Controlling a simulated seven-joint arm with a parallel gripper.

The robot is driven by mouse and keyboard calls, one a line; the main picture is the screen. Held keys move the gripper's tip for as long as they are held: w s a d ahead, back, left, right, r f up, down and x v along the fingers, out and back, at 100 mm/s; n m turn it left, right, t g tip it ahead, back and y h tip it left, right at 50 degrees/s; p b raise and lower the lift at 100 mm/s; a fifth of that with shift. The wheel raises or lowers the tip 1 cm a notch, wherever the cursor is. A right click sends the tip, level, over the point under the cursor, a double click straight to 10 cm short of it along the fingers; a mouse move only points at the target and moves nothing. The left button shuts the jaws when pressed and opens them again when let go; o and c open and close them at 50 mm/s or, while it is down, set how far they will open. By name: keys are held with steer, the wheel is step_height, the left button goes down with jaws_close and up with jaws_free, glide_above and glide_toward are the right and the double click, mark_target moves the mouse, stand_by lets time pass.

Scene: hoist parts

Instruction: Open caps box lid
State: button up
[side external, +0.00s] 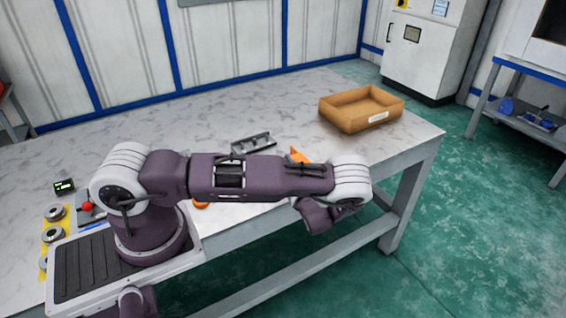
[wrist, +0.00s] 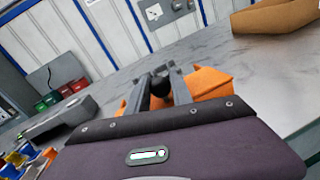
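The orange box (wrist: 208,82), which seems to be the caps box, stands just beyond my gripper in the wrist view. In the side external view only an orange corner (side external: 299,156) shows behind my arm; the rest is hidden. My arm hides the gripper in the side external view.
A brown open carton (side external: 350,122) stands at the table's right end. A grey rack (side external: 253,143) lies behind my arm. Another orange piece (side external: 201,205) shows below my arm. Small coloured bins (wrist: 60,95) show at left in the wrist view. The back of the table is clear.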

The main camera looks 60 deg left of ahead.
jaws_close()
stand_by(1.0)
steer(key=shift+a, duration=1.55)
steer(key=o, duration=0.8)
jaws_free()
steer(key=shift+d, duration=0.1)
